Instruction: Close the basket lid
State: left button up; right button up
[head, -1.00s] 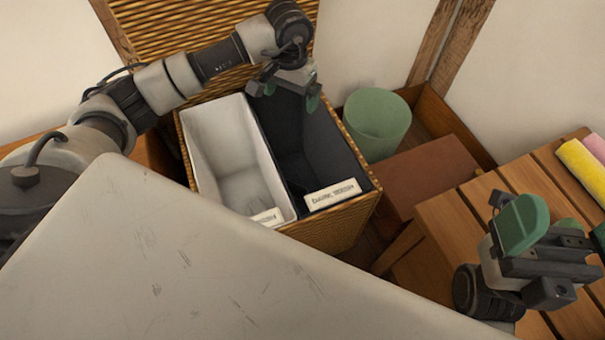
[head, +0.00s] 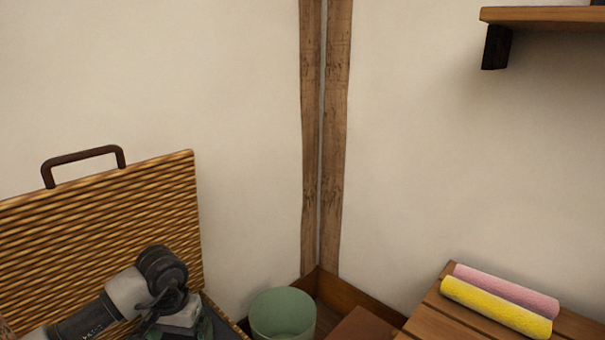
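The wicker basket lid (head: 110,215) stands upright, open, at the left of the head view, with a dark handle (head: 83,163) on its top edge. Only a small dark piece of the basket's inside shows at the bottom edge; the rest is out of view. My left gripper (head: 185,328) is low in front of the lid, near the basket opening. Its fingers are mostly cut off by the bottom edge, so I cannot tell whether they are open. My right gripper is not in view.
A green bin (head: 282,314) stands right of the basket, by the corner. A slatted wooden table (head: 430,322) at the lower right bears a yellow roll (head: 495,306) and a pink roll (head: 508,289). A wall shelf (head: 545,17) is at the upper right. The walls between are bare.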

aim_at(60, 244)
jog(key=k, duration=1.35)
